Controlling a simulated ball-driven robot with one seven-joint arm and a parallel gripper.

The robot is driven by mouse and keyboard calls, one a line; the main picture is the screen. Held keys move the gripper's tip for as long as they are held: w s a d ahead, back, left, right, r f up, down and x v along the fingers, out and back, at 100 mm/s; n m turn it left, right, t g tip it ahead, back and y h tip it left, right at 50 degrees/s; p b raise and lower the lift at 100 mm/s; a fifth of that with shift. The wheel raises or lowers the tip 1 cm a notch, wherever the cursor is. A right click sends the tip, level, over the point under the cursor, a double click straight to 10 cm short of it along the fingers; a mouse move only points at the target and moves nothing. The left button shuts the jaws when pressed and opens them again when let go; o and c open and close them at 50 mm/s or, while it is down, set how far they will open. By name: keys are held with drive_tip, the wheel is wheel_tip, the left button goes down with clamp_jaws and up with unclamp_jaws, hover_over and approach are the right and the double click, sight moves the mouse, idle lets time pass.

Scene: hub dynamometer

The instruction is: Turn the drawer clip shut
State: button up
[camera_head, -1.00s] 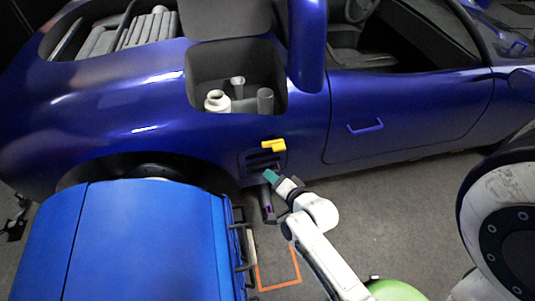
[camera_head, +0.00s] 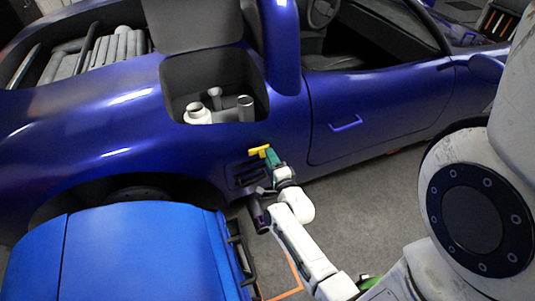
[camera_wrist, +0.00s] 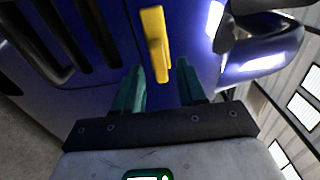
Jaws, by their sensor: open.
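The yellow clip (camera_head: 258,150) is on the blue car's side, above a dark slatted panel (camera_head: 243,178) that may be the drawer front. In the wrist view the clip (camera_wrist: 155,40) stands nearly upright in the picture. My gripper (camera_head: 271,156) is beside the clip at its right end. In the wrist view its green fingers (camera_wrist: 160,82) are apart, with the clip's lower end in line with the gap between them. I cannot tell whether a finger touches it. The slats (camera_wrist: 85,30) show at the left.
A dark cylinder (camera_head: 258,214) hangs below the slatted panel, close to my arm. A blue cabinet (camera_head: 130,255) with dark handles stands at the lower left. The car's open bay (camera_head: 215,70) holds several cups. Grey floor (camera_head: 370,215) is free to the right.

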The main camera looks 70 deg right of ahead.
drive_tip(key=shift+x, duration=1.5)
clamp_jaws()
